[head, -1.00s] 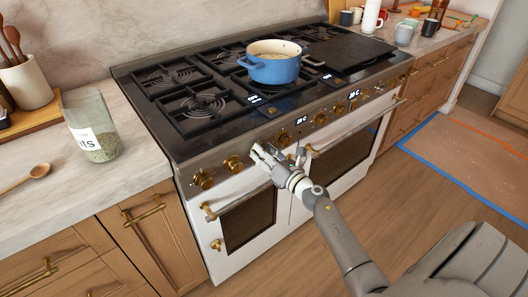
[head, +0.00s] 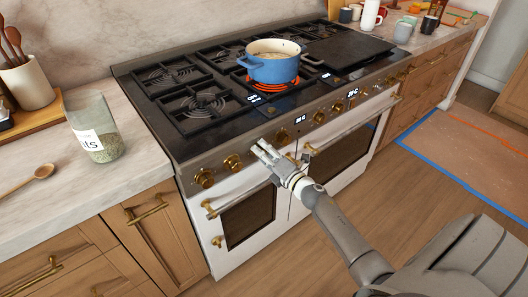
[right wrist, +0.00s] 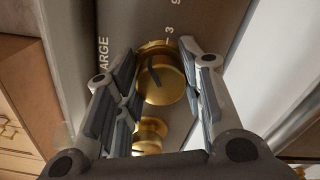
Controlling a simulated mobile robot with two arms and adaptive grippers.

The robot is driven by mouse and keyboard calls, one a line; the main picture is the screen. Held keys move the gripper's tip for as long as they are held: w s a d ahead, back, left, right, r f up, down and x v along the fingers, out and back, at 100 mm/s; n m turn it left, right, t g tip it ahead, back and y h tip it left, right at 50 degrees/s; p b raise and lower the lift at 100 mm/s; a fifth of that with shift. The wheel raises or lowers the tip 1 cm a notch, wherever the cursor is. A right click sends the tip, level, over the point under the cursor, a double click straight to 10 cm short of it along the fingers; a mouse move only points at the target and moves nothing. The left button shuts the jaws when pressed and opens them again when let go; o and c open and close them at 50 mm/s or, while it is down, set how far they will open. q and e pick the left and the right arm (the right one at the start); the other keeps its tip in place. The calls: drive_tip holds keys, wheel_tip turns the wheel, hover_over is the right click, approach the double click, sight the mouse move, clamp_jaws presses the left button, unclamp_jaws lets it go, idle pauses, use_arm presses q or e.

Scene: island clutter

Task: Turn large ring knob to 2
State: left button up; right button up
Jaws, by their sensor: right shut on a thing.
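My right gripper (head: 262,148) is at the stove's front control panel, its fingers pointing at the panel. In the right wrist view a brass knob (right wrist: 165,88) with a dark pointer mark sits between the two fingers, which are shut on it. The printed word "LARGE" (right wrist: 102,58) runs along the left side, and a "3" (right wrist: 169,31) is just above the knob. No "2" can be read. In the head view the gripper hides this knob. My left gripper is not in view.
A blue pot (head: 265,70) stands on the cooktop over a glowing burner (head: 262,88). Other brass knobs (head: 204,178) line the panel, with oven handles below. A glass jar (head: 92,140) and wooden spoon (head: 38,172) are on the left counter. Mugs stand on the far counter.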

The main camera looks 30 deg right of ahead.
idle(0.5)
drive_tip(key=o, duration=1)
drive_tip(key=shift+o, duration=0.2)
drive_tip(key=shift+s, duration=0.15)
drive_tip(key=s+d, duration=0.1)
drive_tip(key=s, duration=1)
drive_tip(key=shift+s, duration=0.4)
drive_tip(key=s+a+f+m+g+h, duration=0.15)
drive_tip(key=s+f+m, duration=0.25)
drive_tip(key=f, duration=0.6)
drive_tip(key=s+a+f+m+g, duration=0.1)
drive_tip(key=s+f+m+g, duration=0.25)
drive_tip(key=f, duration=0.65)
drive_tip(key=s+a+f+m+g+h, duration=0.15)
drive_tip(key=s+f+m, duration=0.3)
drive_tip(key=f, duration=0.65)
drive_tip(key=s+a+f+m+g, duration=0.3)
drive_tip(key=s+f, duration=0.2)
drive_tip(key=s, duration=0.4)
drive_tip(key=s+a+f+m+g+y, duration=0.1)
drive_tip(key=s+a+f+m+g, duration=0.2)
drive_tip(key=s+f, duration=0.3)
drive_tip(key=s+a+f+m+g, duration=0.3)
drive_tip(key=s+a+f+g, duration=0.1)
drive_tip(key=s, duration=1)
wheel_tip(320, 180, down, 2)
drive_tip(key=shift+s+a+f, duration=0.15)
drive_tip(key=shift+a, duration=0.55)
